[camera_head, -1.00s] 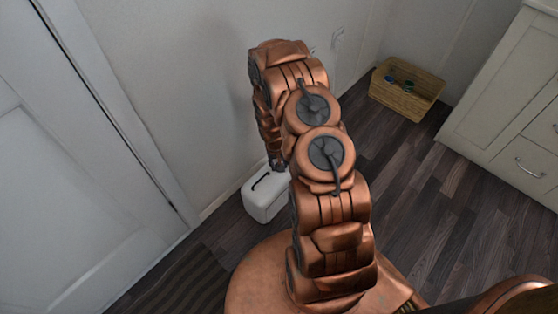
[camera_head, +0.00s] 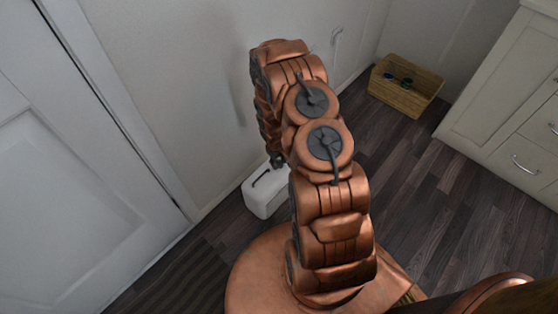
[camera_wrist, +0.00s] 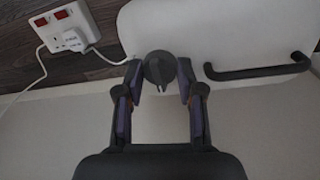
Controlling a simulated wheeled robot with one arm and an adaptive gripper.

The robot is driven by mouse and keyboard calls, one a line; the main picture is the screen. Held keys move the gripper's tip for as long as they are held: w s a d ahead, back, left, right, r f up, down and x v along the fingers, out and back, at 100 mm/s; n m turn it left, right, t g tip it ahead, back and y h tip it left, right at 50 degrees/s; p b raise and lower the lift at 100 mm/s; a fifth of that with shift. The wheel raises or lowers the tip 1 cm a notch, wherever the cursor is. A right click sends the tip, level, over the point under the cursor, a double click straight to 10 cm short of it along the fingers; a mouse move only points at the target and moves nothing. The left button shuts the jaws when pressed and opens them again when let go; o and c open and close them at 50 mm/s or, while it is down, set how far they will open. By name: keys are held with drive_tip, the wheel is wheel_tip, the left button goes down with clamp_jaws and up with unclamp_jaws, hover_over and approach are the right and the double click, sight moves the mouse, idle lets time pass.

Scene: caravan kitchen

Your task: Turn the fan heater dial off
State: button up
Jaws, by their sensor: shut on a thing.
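The fan heater (camera_head: 265,193) is a white box on the floor by the wall in the head view, partly hidden by my arm. In the wrist view its white body (camera_wrist: 220,35) fills the upper part, with a dark bar handle (camera_wrist: 258,73) at the right. The round dark grey dial (camera_wrist: 159,68) sits near the middle of that view, with its ridge pointing down in the picture. My gripper (camera_wrist: 160,80) has one finger on each side of the dial and is shut on it. In the head view my gripper (camera_head: 277,160) is small and mostly hidden by the arm.
A white socket block (camera_wrist: 70,32) with red switches, a plug and a white cable lies at the upper left of the wrist view. A wooden crate (camera_head: 405,95) stands by the far wall. White drawers (camera_head: 510,120) are at right, a door (camera_head: 70,190) at left.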

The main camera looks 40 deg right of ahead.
drive_tip(key=o, duration=1.1)
drive_tip(key=shift+o, duration=0.2)
drive_tip(key=shift+r, duration=0.1)
wheel_tip(320, 180, up, 12)
drive_tip(key=a, duration=0.1)
idle(0.6)
